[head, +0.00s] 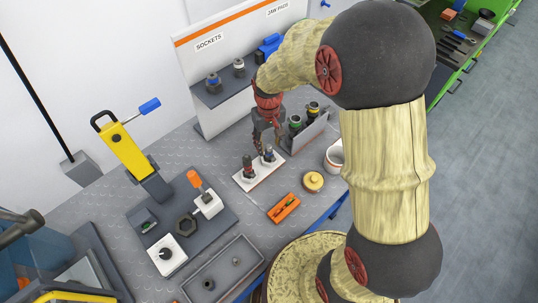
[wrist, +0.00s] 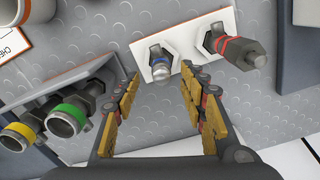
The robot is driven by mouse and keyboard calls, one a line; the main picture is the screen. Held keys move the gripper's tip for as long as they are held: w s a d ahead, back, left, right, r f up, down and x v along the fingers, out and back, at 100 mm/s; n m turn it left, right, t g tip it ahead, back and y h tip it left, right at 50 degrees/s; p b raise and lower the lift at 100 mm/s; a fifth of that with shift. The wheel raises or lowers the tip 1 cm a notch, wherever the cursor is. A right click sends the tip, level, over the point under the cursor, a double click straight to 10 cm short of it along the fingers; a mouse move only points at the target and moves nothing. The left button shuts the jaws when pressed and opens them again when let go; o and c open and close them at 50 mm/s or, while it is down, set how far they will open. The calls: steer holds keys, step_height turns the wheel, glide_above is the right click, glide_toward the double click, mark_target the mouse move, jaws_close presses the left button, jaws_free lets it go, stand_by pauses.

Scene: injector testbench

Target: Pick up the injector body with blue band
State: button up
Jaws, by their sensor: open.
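The injector body with blue band (wrist: 161,66) stands in a white holder plate (wrist: 185,26), grey and metallic, between my fingertips in the wrist picture. In the head view the blue-banded body (head: 269,154) is at the plate's right end, just under my gripper (head: 265,146). My gripper in the wrist view (wrist: 160,75) is open and empty, one finger either side of the body; whether the fingertips reach down to it I cannot tell. A red-banded injector body (wrist: 237,49) stands beside it in the same plate, to the right of my fingers.
Green-banded (wrist: 69,117) and yellow-banded (wrist: 23,130) bodies sit in a grey rack left of my fingers in the wrist view. A white panel marked SOCKETS (head: 222,45) stands behind. An orange tray (head: 284,208) and a round brass-coloured piece (head: 313,181) lie in front of the plate.

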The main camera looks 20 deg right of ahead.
mark_target(269, 151)
steer(key=f, duration=0.2)
steer(key=f+b, duration=0.1)
steer(key=f, duration=0.1)
steer(key=shift+s+f, duration=0.2)
steer(key=shift+f, duration=0.2)
steer(key=shift+r, duration=0.1)
steer(key=shift+c, duration=0.5)
jaws_close()
